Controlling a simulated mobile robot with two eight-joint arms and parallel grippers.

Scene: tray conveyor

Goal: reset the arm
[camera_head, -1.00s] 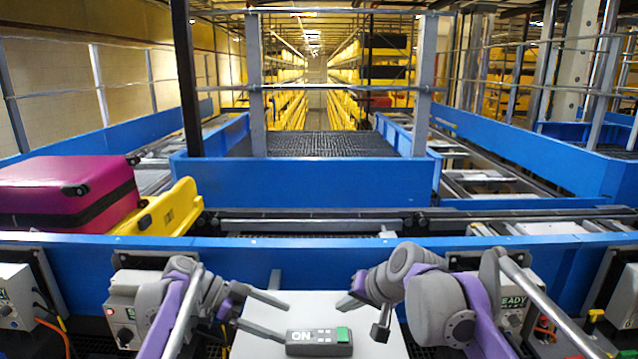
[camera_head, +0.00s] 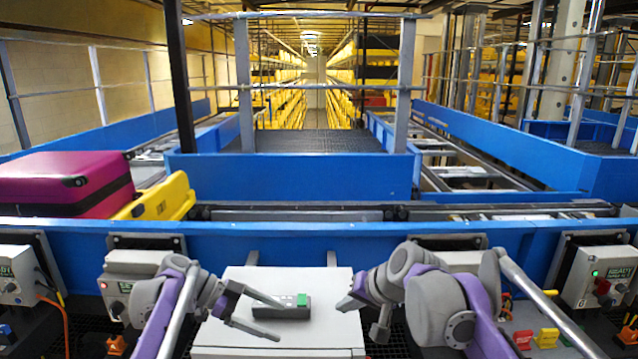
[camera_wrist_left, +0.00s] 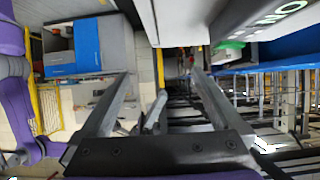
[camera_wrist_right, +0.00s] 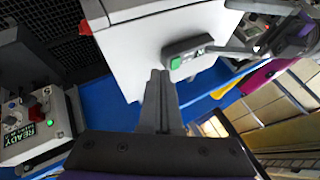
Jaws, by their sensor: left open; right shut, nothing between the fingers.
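My left gripper (camera_head: 268,320) is open and empty in the head view, in front of the left part of a white box top. Its two spread fingers also show in the left wrist view (camera_wrist_left: 160,85). My right gripper (camera_head: 346,303) is shut and empty at the right side of the white box. Its closed fingers show in the right wrist view (camera_wrist_right: 160,85). A dark grey remote with a green button (camera_head: 302,301) lies on the white box (camera_head: 320,328). The left gripper's upper finger partly covers the remote's left part.
A blue conveyor wall (camera_head: 300,239) runs across behind the box. A magenta suitcase (camera_head: 60,180) lies in a yellow tray (camera_head: 172,197) on the belt at left. Control boxes (camera_head: 592,280) stand at the right; another control box (camera_head: 125,284) is behind the left arm.

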